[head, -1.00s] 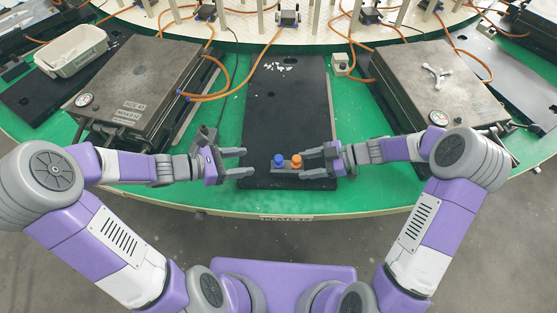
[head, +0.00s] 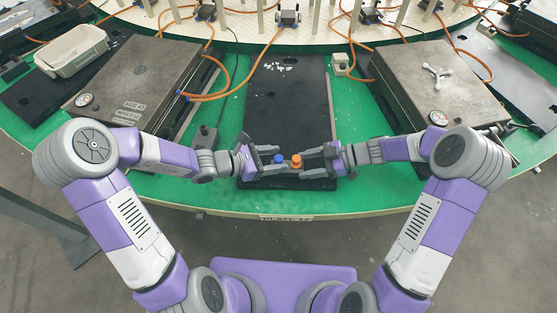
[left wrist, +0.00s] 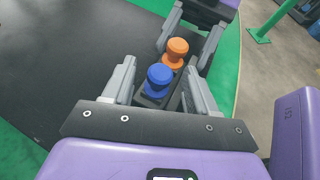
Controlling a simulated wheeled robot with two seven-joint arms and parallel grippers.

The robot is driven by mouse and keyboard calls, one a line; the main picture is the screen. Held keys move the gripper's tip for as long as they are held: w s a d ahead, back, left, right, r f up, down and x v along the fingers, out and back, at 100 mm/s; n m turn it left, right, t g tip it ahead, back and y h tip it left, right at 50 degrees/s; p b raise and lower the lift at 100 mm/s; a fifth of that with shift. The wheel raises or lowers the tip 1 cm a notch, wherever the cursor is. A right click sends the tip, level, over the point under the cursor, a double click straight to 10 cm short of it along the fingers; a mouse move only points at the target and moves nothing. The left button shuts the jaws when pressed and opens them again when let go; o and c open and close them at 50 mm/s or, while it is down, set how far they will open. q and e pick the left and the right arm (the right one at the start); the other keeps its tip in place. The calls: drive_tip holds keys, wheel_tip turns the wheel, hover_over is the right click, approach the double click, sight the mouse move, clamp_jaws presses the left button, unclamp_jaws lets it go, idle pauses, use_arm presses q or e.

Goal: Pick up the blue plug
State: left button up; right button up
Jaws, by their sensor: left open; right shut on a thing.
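The blue plug (head: 279,158) stands upright at the left end of a small dark block, beside the orange plug (head: 296,161). My left gripper (head: 268,162) is open, with its fingers on either side of the blue plug. In the left wrist view the blue plug (left wrist: 159,77) sits between the open left fingers, and the orange plug (left wrist: 176,50) stands just beyond it. My right gripper (head: 312,162) comes in from the right and is shut on the dark block at the orange plug's end. The block is partly hidden by the fingers.
The black plate (head: 285,100) lies under both grippers on the green table (head: 225,130). A mould box (head: 140,80) stands on the left and another (head: 440,80) on the right. A white bin (head: 72,52) is at the far left. Orange hoses (head: 225,80) run beside the left box.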

use_arm(q)
clamp_jaws()
drive_tip(key=shift+r, duration=0.1)
wheel_tip(320, 180, up, 10)
idle(0.6)
use_arm(e)
drive_tip(key=o, duration=1.2)
